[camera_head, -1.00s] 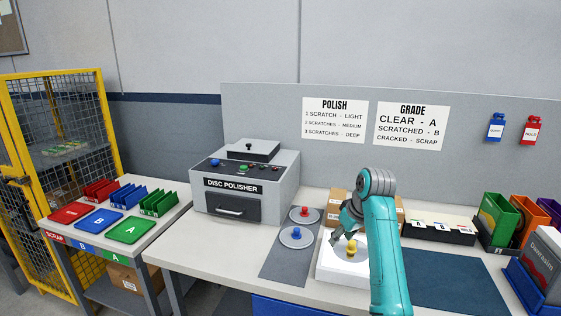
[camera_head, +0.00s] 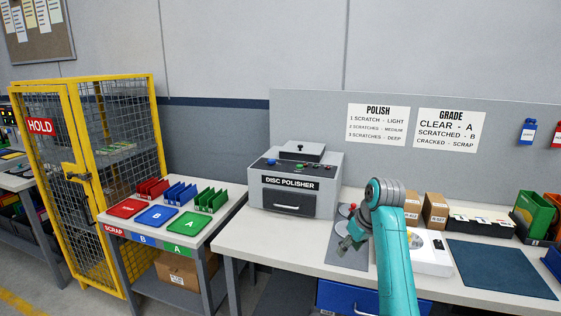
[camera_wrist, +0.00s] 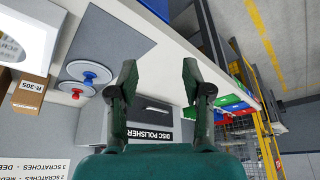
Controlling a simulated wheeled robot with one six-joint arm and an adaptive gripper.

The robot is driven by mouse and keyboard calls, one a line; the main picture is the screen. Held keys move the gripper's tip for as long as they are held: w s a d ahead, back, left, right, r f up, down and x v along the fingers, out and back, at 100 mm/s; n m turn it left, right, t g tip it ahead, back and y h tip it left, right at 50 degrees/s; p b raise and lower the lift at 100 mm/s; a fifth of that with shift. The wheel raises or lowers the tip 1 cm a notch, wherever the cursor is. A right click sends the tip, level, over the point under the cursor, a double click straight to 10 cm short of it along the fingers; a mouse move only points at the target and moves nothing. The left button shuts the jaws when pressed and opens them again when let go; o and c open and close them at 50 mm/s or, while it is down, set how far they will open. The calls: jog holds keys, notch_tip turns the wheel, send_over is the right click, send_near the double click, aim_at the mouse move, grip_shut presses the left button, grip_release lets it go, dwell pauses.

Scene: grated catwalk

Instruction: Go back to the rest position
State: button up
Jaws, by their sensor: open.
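My gripper (camera_head: 350,238) is at the end of my teal arm, above the grey mat (camera_head: 345,257) on the workbench. In the wrist view my gripper (camera_wrist: 158,82) has its two fingers wide apart with nothing between them. The disc polisher (camera_head: 294,183) stands behind and to the left of my gripper, its drawer front shut. Two discs lie on the mat, one with a red knob (camera_wrist: 76,95) and one with a blue knob (camera_wrist: 88,80); my arm partly hides them in the head view. A white box (camera_head: 432,258) is partly hidden behind my arm.
A side table with red (camera_head: 127,208), blue (camera_head: 157,216) and green (camera_head: 188,223) trays and racks stands left. A yellow mesh cage (camera_head: 75,170) is beyond it. Small boxes (camera_head: 435,211) and a dark blue mat (camera_head: 497,268) are right of my arm. The bench's front left is clear.

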jog(key=s+f+m+t, duration=0.1)
jog(key=s+f, duration=0.3)
jog(key=f, duration=0.7)
jog(key=s+f+m+t, duration=0.1)
jog(key=s+f, duration=0.3)
jog(key=f, duration=0.6)
jog(key=s+a+f+m+t+h, duration=0.1)
jog(key=s+f+t, duration=0.1)
jog(key=s+f, duration=0.55)
jog(key=s+f+m+t, duration=0.1)
jog(key=s+f, duration=0.4)
jog(key=s, duration=0.6)
jog(key=s+r+t+h, duration=0.1)
jog(key=s+r+t, duration=0.2)
jog(key=s, duration=1.9)
jog(key=s+r+m+t, duration=0.1)
jog(key=s+r+t, duration=0.1)
jog(key=s+r, duration=1.3)
jog(key=shift+s+r+t, duration=0.35)
jog(key=shift+r+t, duration=0.05)
jog(key=shift+r, duration=0.5)
